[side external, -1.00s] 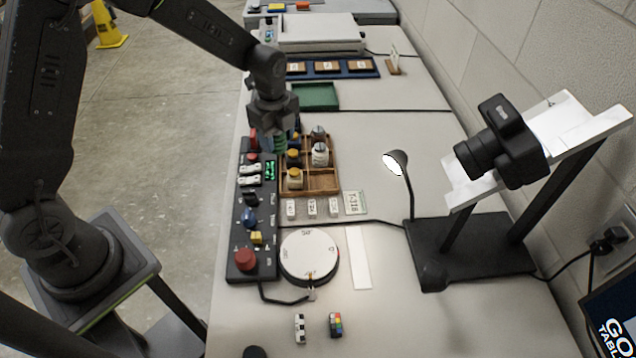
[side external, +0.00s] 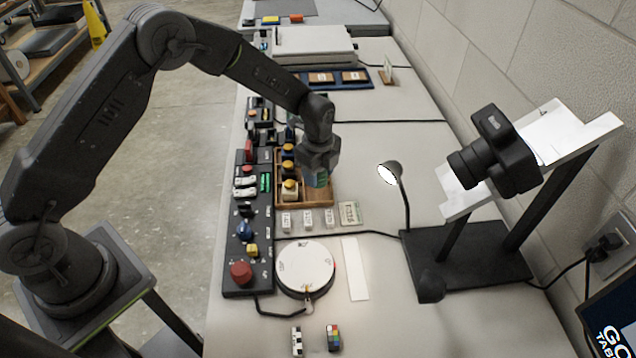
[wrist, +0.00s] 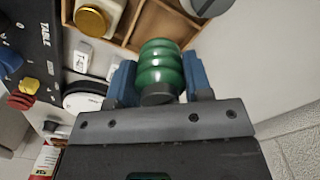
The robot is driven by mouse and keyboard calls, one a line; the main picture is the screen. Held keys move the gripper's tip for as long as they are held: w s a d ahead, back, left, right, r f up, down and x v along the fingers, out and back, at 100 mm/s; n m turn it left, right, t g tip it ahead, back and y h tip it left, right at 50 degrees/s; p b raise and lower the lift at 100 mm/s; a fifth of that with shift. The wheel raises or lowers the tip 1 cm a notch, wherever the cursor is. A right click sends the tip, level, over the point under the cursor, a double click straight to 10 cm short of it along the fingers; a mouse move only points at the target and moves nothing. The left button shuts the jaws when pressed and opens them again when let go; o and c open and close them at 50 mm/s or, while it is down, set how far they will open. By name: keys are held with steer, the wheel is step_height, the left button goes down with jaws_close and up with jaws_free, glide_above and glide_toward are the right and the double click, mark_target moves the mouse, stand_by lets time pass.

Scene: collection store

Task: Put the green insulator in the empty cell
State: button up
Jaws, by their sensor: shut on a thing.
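My gripper (side external: 318,182) is over the front right part of the wooden divided tray (side external: 290,206). In the wrist view, my gripper (wrist: 161,82) has its two blue fingers shut on the ribbed green insulator (wrist: 160,60), which has a dark end. The insulator shows only as a small green patch between the fingers in the side view. In the wrist view, bare wooden cells of the tray (wrist: 128,25) show behind the insulator. My gripper hides the tray's right part in the side view, so I cannot tell the insulator's height above it.
Yellow-lidded jars stand in the tray's left column, the front one (side external: 290,187) beside my gripper. A grey-lidded jar (wrist: 207,5) is close behind the insulator. A control panel (side external: 240,262) runs along the left. Label tags, a round turntable (side external: 304,267) and a lamp (side external: 389,172) stand nearby.

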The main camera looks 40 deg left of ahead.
steer(key=shift+f, duration=1.9)
steer(key=shift+f, duration=0.15)
steer(key=o, duration=1)
steer(key=shift+o, duration=0.2)
